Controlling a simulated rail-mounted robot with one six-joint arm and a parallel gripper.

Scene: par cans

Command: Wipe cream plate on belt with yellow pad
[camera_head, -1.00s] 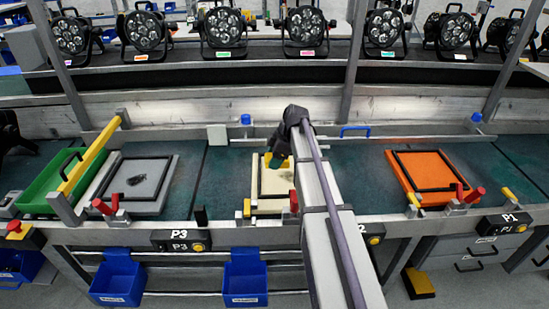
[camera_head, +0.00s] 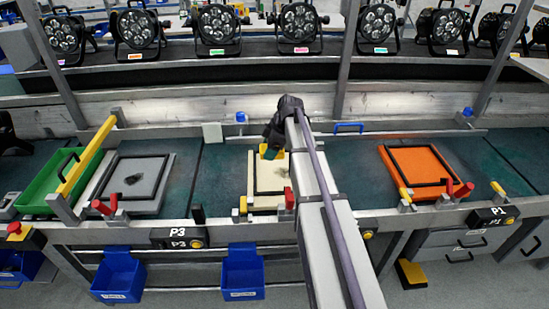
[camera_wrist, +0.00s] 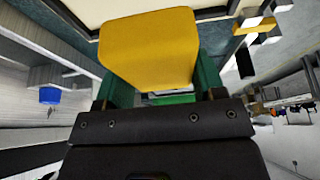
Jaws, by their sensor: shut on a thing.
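The cream plate (camera_head: 262,184) lies on the dark green belt at mid-picture, with a thin black square frame on it. No dark mark shows on its visible part; my arm covers its right side. My gripper (camera_head: 273,148) is over the plate's far edge, shut on the yellow pad (camera_head: 267,153). In the wrist view the pad (camera_wrist: 150,45) sits between the green fingers of my gripper (camera_wrist: 156,90). The cream plate (camera_wrist: 100,12) shows behind the pad at the top. I cannot tell whether the pad touches the plate.
A grey plate (camera_head: 150,201) with a dark smudge and a green tray (camera_head: 40,198) with a yellow bar beside it are left. An orange plate (camera_head: 396,183) is right. Red and yellow clamps line the belt's front edge. Open belt (camera_head: 218,180) lies left of the cream plate.

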